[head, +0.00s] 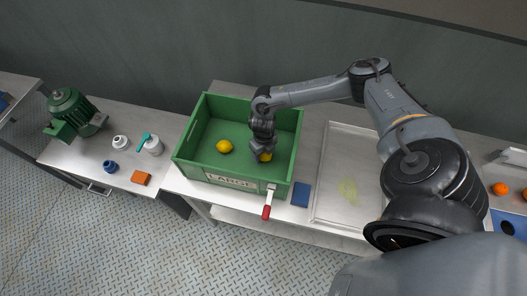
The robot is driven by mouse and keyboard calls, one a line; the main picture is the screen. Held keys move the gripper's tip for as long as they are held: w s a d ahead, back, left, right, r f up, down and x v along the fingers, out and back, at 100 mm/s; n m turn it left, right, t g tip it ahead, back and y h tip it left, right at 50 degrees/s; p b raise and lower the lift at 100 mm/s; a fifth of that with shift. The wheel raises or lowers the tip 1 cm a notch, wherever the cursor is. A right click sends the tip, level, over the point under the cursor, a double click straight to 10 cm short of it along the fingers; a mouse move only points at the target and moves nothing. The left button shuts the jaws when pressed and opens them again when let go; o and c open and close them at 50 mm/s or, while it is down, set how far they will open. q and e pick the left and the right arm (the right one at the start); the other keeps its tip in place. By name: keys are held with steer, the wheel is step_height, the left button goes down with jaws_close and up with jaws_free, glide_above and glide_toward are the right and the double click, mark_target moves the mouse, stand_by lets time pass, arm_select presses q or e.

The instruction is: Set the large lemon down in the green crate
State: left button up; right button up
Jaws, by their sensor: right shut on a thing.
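The green crate (239,106) stands on the metal table and has a "LARGE" label on its front wall. One yellow lemon (223,146) lies inside on the left part of the crate floor. My right gripper (264,154) reaches down into the right part of the crate. It is shut on a second lemon, the large lemon (265,157), which is partly hidden by the fingers. I cannot tell whether this lemon touches the crate floor. My left gripper is not in view.
A red-handled tool (267,211) is at the crate's front right corner, beside a blue block (300,194). A shallow metal tray (335,190) with a yellowish stain lies to the right.

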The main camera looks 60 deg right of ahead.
steer(key=shift+f, duration=0.45)
steer(key=o, duration=1.2)
steer(key=shift+r, duration=0.1)
step_height(320, 180, up, 11)
steer(key=shift+f, duration=0.15)
